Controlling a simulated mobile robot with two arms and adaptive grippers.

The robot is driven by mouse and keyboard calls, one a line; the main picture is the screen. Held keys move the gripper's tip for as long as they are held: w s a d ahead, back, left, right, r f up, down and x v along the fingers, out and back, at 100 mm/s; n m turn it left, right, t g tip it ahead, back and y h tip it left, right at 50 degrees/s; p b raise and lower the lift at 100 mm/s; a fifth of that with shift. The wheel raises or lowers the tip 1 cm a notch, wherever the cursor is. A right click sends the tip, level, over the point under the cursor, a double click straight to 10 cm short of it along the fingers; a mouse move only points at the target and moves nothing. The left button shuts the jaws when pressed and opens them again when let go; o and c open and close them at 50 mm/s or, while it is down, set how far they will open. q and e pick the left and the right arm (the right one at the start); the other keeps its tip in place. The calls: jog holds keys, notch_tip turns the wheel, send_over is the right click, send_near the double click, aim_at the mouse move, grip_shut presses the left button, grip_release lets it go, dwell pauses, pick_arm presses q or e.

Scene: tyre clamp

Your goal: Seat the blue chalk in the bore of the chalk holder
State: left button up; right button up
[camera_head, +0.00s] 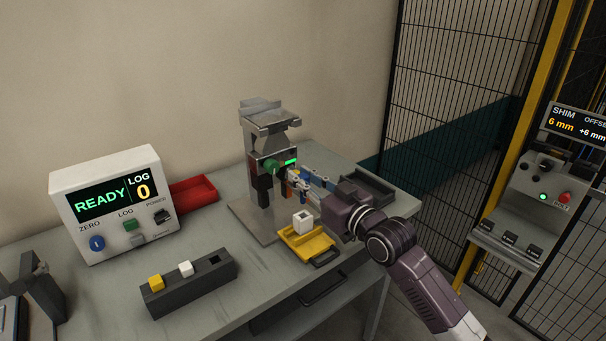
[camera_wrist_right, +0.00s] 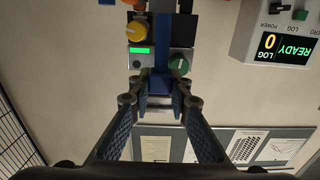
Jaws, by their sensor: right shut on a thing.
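My right gripper (camera_head: 309,186) is in front of the grey clamp stand (camera_head: 268,125), near its green knob and lit green display. It is shut on a blue piece, which I take as the blue chalk (camera_wrist_right: 161,80), between the fingertips in the wrist view. The chalk points away from the gripper, toward the clamp's panel; its far end is unclear. I cannot tell for sure which part is the chalk holder. A dark rack (camera_head: 176,299) holds a yellow block (camera_head: 156,282) and a white block (camera_head: 186,268), with one empty opening at its right. My left gripper is not in view.
A yellow tray (camera_head: 322,247) with a hollow white block (camera_head: 302,222) sits below my right gripper. A dark tray (camera_head: 375,191) lies behind my wrist. A red bin (camera_head: 193,195) and a READY readout box (camera_head: 107,237) stand left.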

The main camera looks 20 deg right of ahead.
aim_at(304, 210)
jog(key=shift+f+b, duration=0.65)
jog(key=shift+f, duration=0.75)
jog(key=shift+p, duration=0.75)
dwell(0.5)
jog(key=shift+f+b, duration=2)
jog(key=shift+f, duration=1.3)
jog(key=o, duration=1)
jog(key=shift+s, duration=0.1)
jog(key=v, duration=1.2)
